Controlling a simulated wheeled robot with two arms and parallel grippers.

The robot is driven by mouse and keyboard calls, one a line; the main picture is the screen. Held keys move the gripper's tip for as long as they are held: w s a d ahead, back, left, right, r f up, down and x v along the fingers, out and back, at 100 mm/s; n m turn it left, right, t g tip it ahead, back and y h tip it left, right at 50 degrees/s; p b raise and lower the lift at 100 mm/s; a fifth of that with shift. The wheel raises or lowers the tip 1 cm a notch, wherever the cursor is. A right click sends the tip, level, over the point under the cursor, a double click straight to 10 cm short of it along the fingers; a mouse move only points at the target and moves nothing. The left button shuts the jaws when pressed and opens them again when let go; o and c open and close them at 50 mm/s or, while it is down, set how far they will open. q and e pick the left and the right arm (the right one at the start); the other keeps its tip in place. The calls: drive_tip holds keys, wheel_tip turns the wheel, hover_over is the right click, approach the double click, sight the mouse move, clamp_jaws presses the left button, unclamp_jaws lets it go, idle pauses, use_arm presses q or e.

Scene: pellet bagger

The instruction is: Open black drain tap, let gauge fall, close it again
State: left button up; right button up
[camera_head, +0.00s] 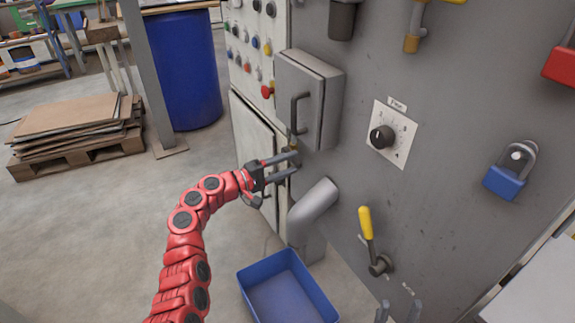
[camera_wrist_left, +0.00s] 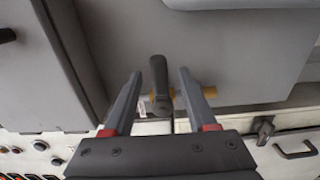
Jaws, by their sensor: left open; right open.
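The black drain tap (camera_wrist_left: 159,82) has a dark lever on a brass body and shows between the two fingers of my left gripper (camera_wrist_left: 158,78) in the left wrist view. The fingers are open with a gap on both sides of the lever. In the head view my left gripper (camera_head: 297,162) is at the tap, just below the grey box with a handle; the tap is mostly hidden there, with a bit of brass showing. My right gripper (camera_head: 399,311) shows only its fingertips at the bottom edge, apart and empty. I cannot make out a pressure gauge.
A grey pipe elbow (camera_head: 312,207) stands just below my left gripper, above a blue bin (camera_head: 286,291). A yellow-handled lever (camera_head: 366,222), a black dial knob (camera_head: 382,137) and a blue padlock (camera_head: 506,181) are on the panel.

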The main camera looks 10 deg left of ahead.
use_arm(q)
clamp_jaws()
idle(1.4)
